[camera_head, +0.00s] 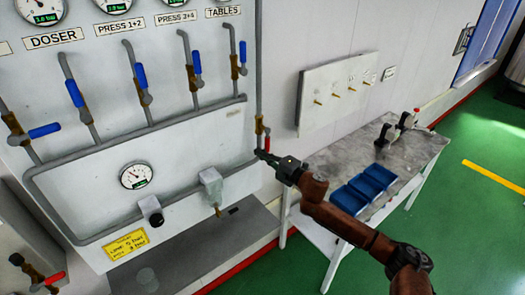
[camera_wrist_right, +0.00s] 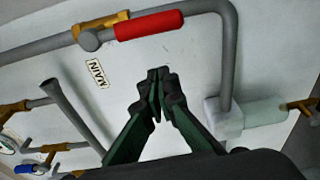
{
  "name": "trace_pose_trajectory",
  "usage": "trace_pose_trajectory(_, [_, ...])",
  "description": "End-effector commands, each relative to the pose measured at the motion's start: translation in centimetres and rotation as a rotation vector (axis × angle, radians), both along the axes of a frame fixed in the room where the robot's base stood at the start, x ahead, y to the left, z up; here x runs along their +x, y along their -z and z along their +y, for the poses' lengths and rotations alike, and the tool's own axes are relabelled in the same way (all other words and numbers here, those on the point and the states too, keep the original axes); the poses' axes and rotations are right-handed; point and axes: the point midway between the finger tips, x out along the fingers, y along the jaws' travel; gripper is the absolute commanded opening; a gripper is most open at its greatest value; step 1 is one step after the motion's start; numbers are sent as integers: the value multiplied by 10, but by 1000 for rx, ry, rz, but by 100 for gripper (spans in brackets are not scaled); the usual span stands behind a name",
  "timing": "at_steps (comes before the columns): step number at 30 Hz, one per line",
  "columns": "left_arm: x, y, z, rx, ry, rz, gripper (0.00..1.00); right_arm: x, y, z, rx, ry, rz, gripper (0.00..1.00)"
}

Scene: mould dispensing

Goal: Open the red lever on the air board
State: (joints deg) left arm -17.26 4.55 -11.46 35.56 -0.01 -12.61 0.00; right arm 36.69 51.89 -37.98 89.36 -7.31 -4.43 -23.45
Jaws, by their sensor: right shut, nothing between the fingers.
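The red lever (camera_head: 267,140) is on a brass valve (camera_head: 259,124) on the vertical pipe at the right edge of the grey air board (camera_head: 180,130). In the right wrist view the red lever (camera_wrist_right: 148,24) lies roughly in line with its pipe, near a MAIN label (camera_wrist_right: 97,73). My right gripper (camera_head: 262,155) is shut and empty, by the lever's lower end in the head view. In the wrist view its fingertips (camera_wrist_right: 158,77) are together, with a gap in the picture between them and the lever. My left gripper is not in view.
Several blue-handled valves (camera_head: 75,93) line the board's upper part. A second red handle (camera_head: 54,278) shows at lower left. A filter (camera_head: 212,185) hangs on the pipe below. A table (camera_head: 345,155) with blue bins (camera_head: 365,187) stands to the right, under my right arm.

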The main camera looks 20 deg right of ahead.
Motion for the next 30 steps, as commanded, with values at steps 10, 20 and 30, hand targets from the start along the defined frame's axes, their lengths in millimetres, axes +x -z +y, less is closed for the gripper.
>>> trace_pose_trajectory(10, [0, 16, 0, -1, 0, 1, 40, -57, 5, -29, -1, -2, 4, 0])
trace_pose_trajectory(20, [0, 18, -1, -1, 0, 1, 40, -71, 3, -36, 0, -3, 2, 0])
trace_pose_trajectory(30, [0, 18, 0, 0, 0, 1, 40, -71, 3, -36, 1, -4, 3, 0])
